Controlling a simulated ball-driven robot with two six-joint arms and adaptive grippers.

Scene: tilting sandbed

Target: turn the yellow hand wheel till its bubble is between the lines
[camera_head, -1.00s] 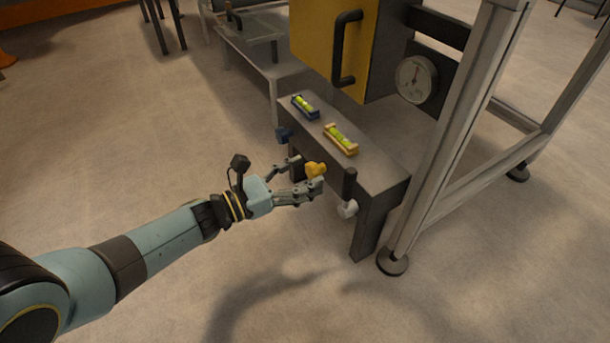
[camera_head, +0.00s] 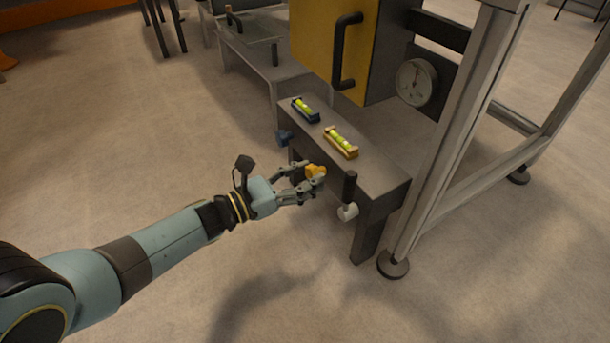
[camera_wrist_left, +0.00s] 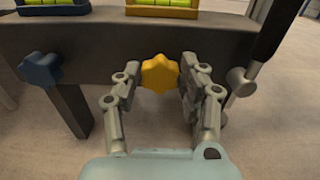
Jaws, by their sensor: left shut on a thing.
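The yellow hand wheel (camera_head: 316,171) sits on the front face of the grey bench (camera_head: 385,178). It also shows in the left wrist view (camera_wrist_left: 160,75), a lobed knob between my fingers. My left gripper (camera_head: 308,180) is shut on the yellow wheel, with a finger on each side (camera_wrist_left: 155,88). The yellow-framed level (camera_head: 341,142) lies on the bench top above the wheel. Its vial is bright green; the bubble's place against the lines is too small to tell. In the left wrist view only the lower part of this level (camera_wrist_left: 160,9) shows. My right gripper is not in view.
A blue hand wheel (camera_head: 285,137) and a blue-framed level (camera_head: 305,109) are to the left. A black-handled lever with a pale hub (camera_head: 348,209) is close on the right. A yellow cabinet (camera_head: 325,45), a gauge (camera_head: 417,81) and a metal frame post (camera_head: 450,140) stand behind.

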